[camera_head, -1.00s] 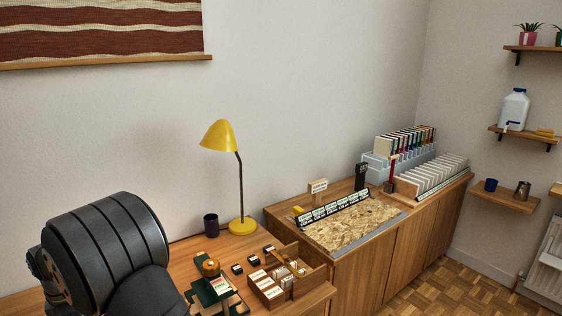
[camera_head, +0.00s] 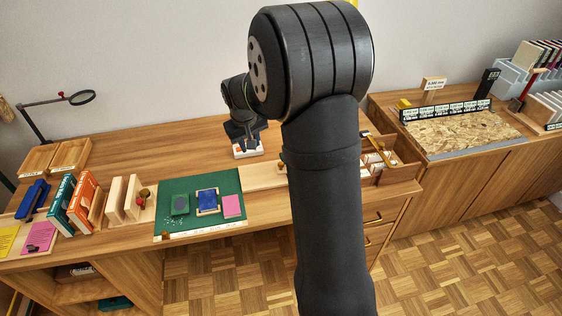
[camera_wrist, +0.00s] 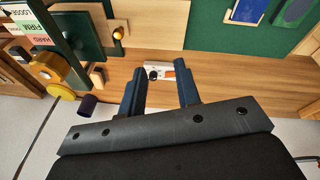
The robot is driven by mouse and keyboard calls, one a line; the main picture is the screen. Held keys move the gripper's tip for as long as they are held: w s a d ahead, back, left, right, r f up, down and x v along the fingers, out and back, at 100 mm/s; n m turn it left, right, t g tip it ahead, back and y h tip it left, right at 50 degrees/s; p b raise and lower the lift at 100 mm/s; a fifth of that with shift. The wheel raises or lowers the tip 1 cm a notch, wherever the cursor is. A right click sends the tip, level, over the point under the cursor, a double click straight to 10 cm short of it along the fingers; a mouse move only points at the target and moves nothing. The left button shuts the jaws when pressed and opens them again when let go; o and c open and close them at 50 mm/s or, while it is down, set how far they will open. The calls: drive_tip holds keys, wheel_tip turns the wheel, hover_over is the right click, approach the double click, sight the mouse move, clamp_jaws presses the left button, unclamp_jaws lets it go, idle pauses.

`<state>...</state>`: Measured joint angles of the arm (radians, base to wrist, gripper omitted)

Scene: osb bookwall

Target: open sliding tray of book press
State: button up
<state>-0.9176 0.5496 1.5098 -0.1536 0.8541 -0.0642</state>
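The book press (camera_wrist: 60,45) is partly in view at the left of the wrist view. It has a green frame, a yellow knob and a label strip reading LOOSE, FIRM and HARD. In the head view my arm hides it. A pale wooden board (camera_wrist: 155,22) with a small brass knob (camera_wrist: 118,33) lies beside it; I cannot tell whether this is the sliding tray. The board also shows in the head view (camera_head: 262,176). My gripper (camera_wrist: 160,76) is open, its blue fingers apart and pointing at the desk. A small white and orange block (camera_wrist: 157,72) shows between the fingertips; I see no grip on it.
A green mat (camera_head: 175,228) with small pads lies left of the board. Books (camera_head: 82,200) stand further left. A wooden box (camera_head: 402,168) is right of my arm. The rear left of the desk (camera_head: 150,150) is clear.

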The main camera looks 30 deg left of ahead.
drive_tip(key=w+d+m+t, duration=0.1)
drive_tip(key=w+d+m, duration=0.45)
drive_tip(key=m, duration=0.25)
drive_tip(key=shift+t, duration=0.3)
drive_tip(key=x, duration=1.6)
drive_tip(key=shift+s+d+f, duration=0.1)
clamp_jaws()
